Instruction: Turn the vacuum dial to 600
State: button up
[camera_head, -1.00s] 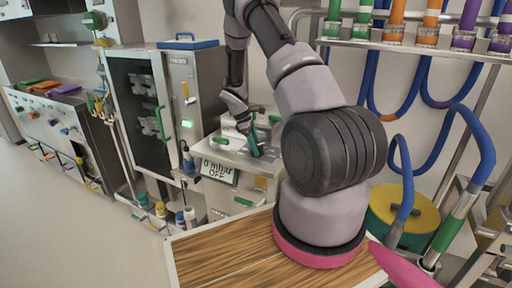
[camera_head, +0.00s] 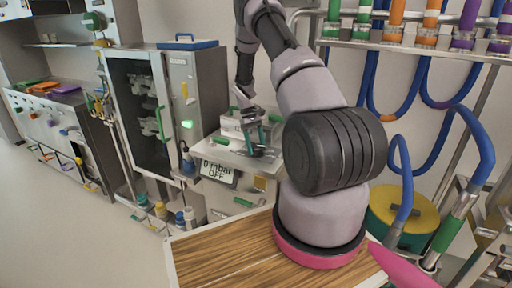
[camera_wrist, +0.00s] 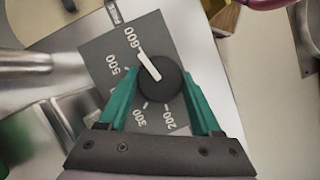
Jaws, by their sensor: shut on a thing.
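The vacuum dial (camera_wrist: 163,88) is a round black knob with a white pointer line on a dark grey scale plate (camera_wrist: 97,48). The pointer's outer end is directed to the upper left, close to the 600 label. The labels 500, 300 and 200 also show around the knob. My gripper (camera_wrist: 158,98) has its two teal fingers on either side of the knob, shut on it. In the head view my gripper (camera_head: 256,146) is down at the top of the white pump unit (camera_head: 238,158). The dial itself is hard to make out there.
The display (camera_head: 217,172) on the unit's front reads 0 mbar OFF. A grey cabinet (camera_head: 200,85) with a glass door stands to the left. A wooden tabletop (camera_head: 225,255) lies in front, and hoses (camera_head: 425,130) hang at the right.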

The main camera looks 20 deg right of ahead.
jog(key=shift+m, duration=0.3)
dwell(0.4)
jog(key=o, duration=1.4)
jog(key=v, duration=1)
jog(key=shift+w+d+r, duration=0.1)
jog(key=shift+w+r, duration=0.1)
jog(key=shift+r, duration=0.15)
